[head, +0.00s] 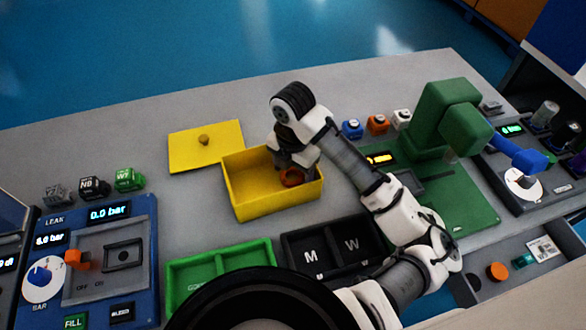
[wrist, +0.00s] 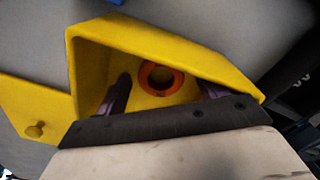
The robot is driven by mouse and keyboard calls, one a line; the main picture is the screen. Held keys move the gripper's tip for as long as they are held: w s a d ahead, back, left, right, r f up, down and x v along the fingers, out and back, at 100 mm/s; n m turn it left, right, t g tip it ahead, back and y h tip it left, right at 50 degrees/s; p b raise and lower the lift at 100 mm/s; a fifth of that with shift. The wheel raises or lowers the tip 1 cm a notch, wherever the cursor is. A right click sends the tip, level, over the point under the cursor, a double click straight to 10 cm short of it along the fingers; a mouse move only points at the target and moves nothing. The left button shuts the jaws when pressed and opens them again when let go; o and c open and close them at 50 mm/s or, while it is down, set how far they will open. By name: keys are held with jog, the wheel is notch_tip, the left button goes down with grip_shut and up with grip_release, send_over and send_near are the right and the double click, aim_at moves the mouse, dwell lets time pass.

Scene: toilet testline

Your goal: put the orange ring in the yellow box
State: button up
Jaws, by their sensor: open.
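The yellow box (head: 240,200) stands open on the grey bench, and its wall (wrist: 160,38) fills much of the wrist view. The orange ring (head: 291,177) is inside the box toward its right end. In the wrist view the ring (wrist: 161,78) appears to lie flat on the box floor. My gripper (head: 292,170) reaches down into the box over the ring. Its two fingers are spread apart (wrist: 163,92), one on each side of the ring, and are not closed on it.
The yellow lid (head: 190,150) with its knob lies left of the box. A green tray (head: 220,268) and a black tray (head: 335,245) are in front. A blue leak panel (head: 100,260) stands left, a green machine (head: 450,115) right. Small cubes (head: 377,124) sit behind.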

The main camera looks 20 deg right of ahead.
aim_at(293, 174)
notch_tip(293, 174, up, 12)
jog(key=p, duration=0.7)
jog(key=shift+r, duration=0.2)
